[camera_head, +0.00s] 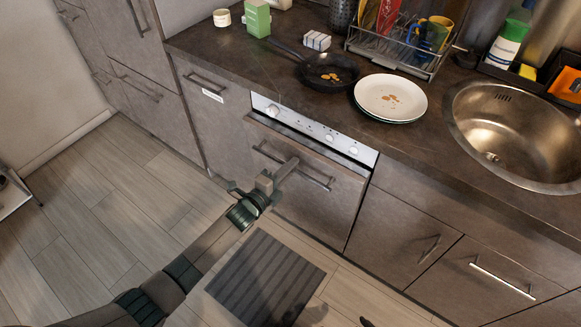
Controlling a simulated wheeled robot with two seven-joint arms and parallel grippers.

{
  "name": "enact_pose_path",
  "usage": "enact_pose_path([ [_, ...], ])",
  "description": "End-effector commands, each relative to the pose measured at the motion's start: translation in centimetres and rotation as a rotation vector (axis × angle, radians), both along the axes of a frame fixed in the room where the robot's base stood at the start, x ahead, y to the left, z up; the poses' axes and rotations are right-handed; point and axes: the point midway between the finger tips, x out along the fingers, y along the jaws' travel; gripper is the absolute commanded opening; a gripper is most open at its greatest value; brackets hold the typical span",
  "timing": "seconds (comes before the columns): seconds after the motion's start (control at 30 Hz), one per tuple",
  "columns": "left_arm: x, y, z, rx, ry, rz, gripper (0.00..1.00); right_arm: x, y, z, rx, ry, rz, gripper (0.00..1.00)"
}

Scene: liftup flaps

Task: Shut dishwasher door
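The dishwasher door (326,208) is a grey-brown front panel with a dark bar handle (318,181), below a silver control strip (312,130). The door stands nearly upright, with its top edge slightly out from the strip, so it looks a little ajar. My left gripper (289,167) reaches in from the lower left. Its tip is in front of the door's upper part, at the handle. I cannot tell whether it touches, or whether the fingers are open or shut. My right gripper is not in view.
The counter above holds a black pan (327,75), white plates (391,98), a dish rack (400,58) and a round sink (515,135). Drawers (480,280) stand right of the dishwasher. A dark striped mat (265,279) lies on the floor in front. The floor at left is clear.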

Motion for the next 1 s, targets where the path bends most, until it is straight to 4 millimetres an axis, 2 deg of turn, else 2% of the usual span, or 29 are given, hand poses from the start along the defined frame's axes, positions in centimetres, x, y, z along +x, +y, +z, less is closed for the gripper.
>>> enact_pose_path([
  [0.23, 0.6, -0.4, -0.1, 0.0, 0.0, 0.0, 0.0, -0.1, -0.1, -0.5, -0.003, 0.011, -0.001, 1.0],
  [0.6, 4.5, -3.2, 0.6, 0.001, 0.0, 0.001, 0.0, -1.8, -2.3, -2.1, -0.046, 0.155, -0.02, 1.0],
  [0.97, 5.1, -3.6, 1.2, -0.001, -0.002, 0.001, 0.0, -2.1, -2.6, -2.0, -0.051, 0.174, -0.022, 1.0],
  [1.0, 5.1, -3.6, 1.2, -0.002, -0.002, 0.001, 0.16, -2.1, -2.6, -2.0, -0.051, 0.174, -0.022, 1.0],
])
